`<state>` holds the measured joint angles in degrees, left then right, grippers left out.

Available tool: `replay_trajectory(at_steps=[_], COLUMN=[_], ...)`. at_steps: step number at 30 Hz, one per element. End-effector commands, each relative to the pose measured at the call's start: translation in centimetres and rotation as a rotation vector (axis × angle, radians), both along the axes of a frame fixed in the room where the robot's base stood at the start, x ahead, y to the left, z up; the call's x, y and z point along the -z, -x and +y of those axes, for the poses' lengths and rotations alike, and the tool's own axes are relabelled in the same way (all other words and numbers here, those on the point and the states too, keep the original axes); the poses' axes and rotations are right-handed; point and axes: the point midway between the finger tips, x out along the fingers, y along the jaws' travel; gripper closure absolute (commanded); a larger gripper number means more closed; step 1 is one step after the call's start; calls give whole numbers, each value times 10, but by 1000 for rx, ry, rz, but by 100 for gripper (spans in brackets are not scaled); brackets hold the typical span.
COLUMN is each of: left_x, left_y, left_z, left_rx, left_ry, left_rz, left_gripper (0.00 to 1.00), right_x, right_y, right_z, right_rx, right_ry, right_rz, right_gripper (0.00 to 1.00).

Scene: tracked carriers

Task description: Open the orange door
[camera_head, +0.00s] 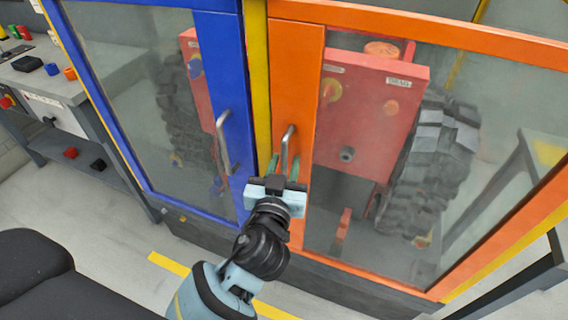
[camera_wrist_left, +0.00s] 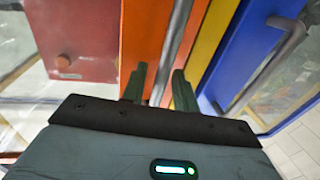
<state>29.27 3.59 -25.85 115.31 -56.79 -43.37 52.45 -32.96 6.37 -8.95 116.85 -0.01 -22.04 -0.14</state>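The orange door (camera_head: 298,75) has an orange frame around a clear pane and looks closed against the yellow post. Its metal bar handle (camera_head: 285,148) stands upright near its left edge. My left gripper (camera_head: 284,166) is at the lower part of this handle. In the left wrist view, its two dark green fingers (camera_wrist_left: 160,86) are apart, and the orange door's handle (camera_wrist_left: 174,48) runs between them. Small gaps show beside the bar, so the fingers look open around it and not clamped. The handle's lower end is hidden behind the gripper. My right gripper is in neither view.
A blue door (camera_head: 226,95) with its own bar handle (camera_head: 222,140) is just left of the yellow post (camera_head: 257,80). Red machinery (camera_head: 365,110) stands behind the panes. A grey workbench (camera_head: 55,85) is at the left. The floor before the doors is clear, with yellow tape.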

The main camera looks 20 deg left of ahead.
Motion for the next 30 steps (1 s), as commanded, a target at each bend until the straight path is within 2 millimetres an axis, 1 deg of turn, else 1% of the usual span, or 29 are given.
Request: replay_trajectory(at_steps=[6,7,12,13,14,30], left_x=[0,0,0,0,0,1], left_y=[0,0,0,0,0,2], left_z=[0,0,0,0,0,1], left_rx=[0,0,0,0,0,-4], left_ry=[0,0,0,0,0,0], left_rz=[0,0,0,0,0,1], left_gripper=[71,72,94,98,100,100], right_x=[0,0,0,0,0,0], right_y=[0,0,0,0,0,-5], right_z=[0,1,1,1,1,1], right_rx=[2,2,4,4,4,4], right_ry=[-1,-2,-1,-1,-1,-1], right_rz=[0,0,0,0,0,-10], right_gripper=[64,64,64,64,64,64])
